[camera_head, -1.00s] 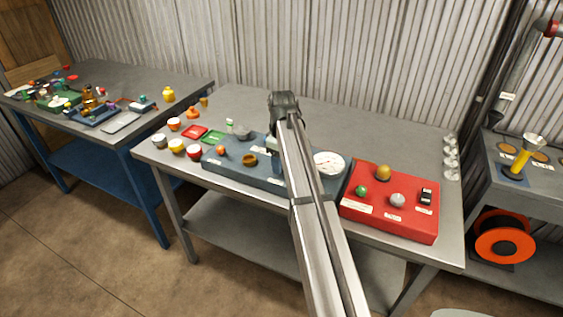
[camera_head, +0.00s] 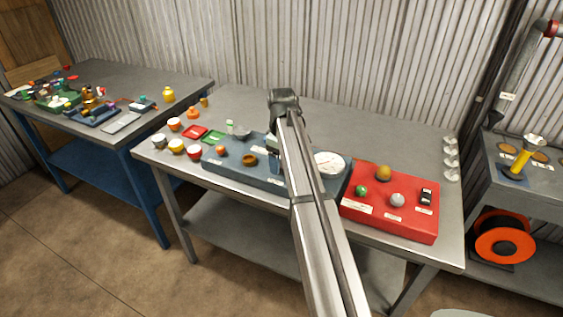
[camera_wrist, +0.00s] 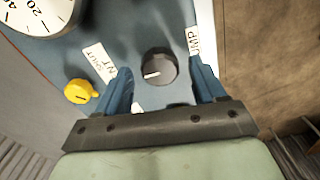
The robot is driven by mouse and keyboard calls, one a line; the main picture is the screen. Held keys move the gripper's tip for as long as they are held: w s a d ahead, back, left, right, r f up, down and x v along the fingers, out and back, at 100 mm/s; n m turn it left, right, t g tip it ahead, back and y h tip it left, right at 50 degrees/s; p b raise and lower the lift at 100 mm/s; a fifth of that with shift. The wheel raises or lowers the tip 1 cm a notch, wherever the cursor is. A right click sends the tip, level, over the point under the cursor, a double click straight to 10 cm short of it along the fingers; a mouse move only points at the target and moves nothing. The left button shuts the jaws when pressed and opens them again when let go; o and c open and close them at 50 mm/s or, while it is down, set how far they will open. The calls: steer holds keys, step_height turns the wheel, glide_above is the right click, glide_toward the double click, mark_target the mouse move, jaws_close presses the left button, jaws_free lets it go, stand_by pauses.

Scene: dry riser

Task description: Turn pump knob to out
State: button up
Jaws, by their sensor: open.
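A dark grey round knob (camera_wrist: 159,66) with a white pointer line sits on the blue-grey panel (camera_wrist: 135,25) in the wrist view. The pointer faces left and slightly down in that picture. A label ending in "UMP" (camera_wrist: 193,40) is to the knob's right, partly hidden by a finger. My gripper (camera_wrist: 160,72) is open, with one blue finger on each side of the knob; gaps show, and I cannot tell contact. In the head view the panel (camera_head: 222,171) lies on the middle table, and my arm hides this knob.
A yellow knob (camera_wrist: 78,91) and a white dial gauge (camera_wrist: 38,12) are on the same panel. A red box (camera_head: 380,218) with several knobs and a switch stands right of it. Several coloured caps and cups stand left. Bare tabletop (camera_head: 390,135) shows behind the panel.

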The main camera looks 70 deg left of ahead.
step_height(320, 180, up, 13)
stand_by(0.4)
stand_by(0.5)
